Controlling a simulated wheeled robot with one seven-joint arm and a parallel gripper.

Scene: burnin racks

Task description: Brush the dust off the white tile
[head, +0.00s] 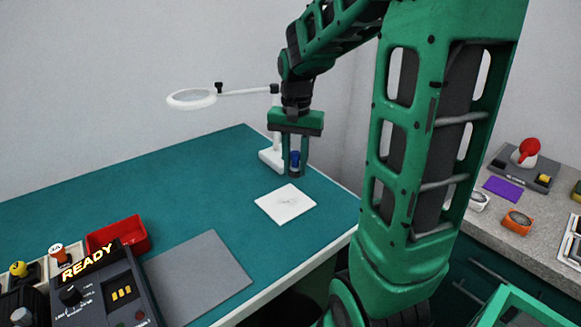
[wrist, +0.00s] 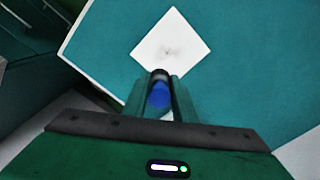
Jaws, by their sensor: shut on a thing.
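The white tile (head: 286,204) lies flat on the teal bench top near its right edge, with a small grey patch of dust (head: 288,201) at its middle. The tile also shows in the wrist view (wrist: 178,38), with the grey patch near its centre. My gripper (head: 295,170) is above the bench just behind the tile, pointing down. It is shut on a blue-handled thing with a dark end, probably the brush (head: 295,158). The blue handle also shows between the fingers in the wrist view (wrist: 159,94). The held thing appears apart from the tile.
A white magnifier lamp (head: 192,98) stands behind my gripper, its base (head: 270,160) close by. A grey mat (head: 198,275), a red bin (head: 118,235) and a READY box (head: 98,290) are at the left. A grey counter (head: 515,208) stands at the right. The bench's middle is clear.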

